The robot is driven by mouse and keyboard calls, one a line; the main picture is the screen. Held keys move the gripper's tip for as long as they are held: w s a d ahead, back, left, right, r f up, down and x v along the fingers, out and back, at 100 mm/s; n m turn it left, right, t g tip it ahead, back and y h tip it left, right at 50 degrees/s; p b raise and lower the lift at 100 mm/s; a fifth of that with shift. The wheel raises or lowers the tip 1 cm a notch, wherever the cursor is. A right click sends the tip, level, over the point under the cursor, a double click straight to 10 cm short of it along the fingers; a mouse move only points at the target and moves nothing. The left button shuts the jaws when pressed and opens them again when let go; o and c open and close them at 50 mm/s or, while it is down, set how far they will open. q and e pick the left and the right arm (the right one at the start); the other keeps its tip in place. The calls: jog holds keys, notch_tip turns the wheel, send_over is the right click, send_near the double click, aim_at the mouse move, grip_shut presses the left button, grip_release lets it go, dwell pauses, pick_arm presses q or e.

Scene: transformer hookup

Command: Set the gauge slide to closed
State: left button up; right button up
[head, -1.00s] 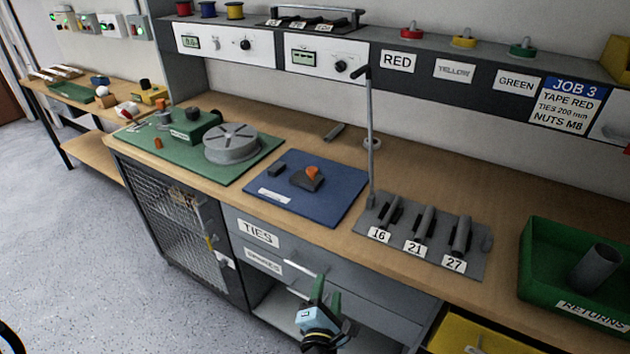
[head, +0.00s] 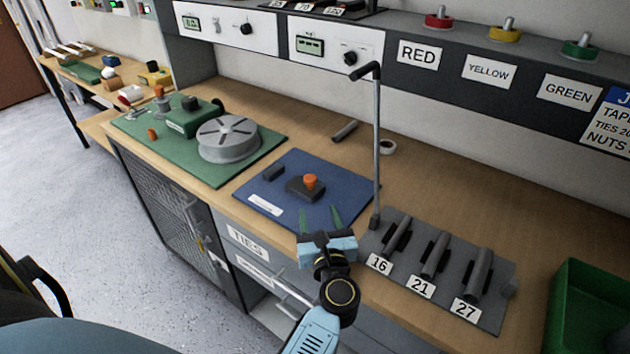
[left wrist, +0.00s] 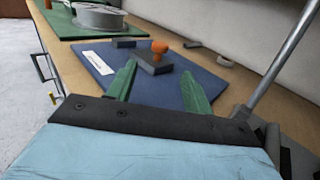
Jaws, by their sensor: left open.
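The gauge is a dark block (head: 305,188) with an orange knob (head: 310,180) on top, on the blue mat (head: 335,178). In the left wrist view the block (left wrist: 154,63) and its orange knob (left wrist: 159,47) lie beyond my fingertips. I cannot tell the slide's position. A smaller dark block (head: 273,172) and a white label (head: 265,205) are on the same mat. My left gripper (head: 319,217), with green fingers, is open and empty over the mat's front edge, apart from the gauge. It also shows in the left wrist view (left wrist: 160,80). My right gripper is not in view.
A tall grey post (head: 377,150) stands right of the mat, close to my left gripper. A grey rack (head: 425,262) numbered 16, 21 and 27 lies to its right. The green mat (head: 235,172) with a round grey fixture (head: 227,138) is on the left.

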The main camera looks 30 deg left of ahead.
aim_at(311, 183)
pick_arm(q)
jog(key=x, duration=0.4)
jog(key=shift+w, duration=0.1)
jog(key=x, duration=0.6)
jog(key=shift+w+a, duration=0.2)
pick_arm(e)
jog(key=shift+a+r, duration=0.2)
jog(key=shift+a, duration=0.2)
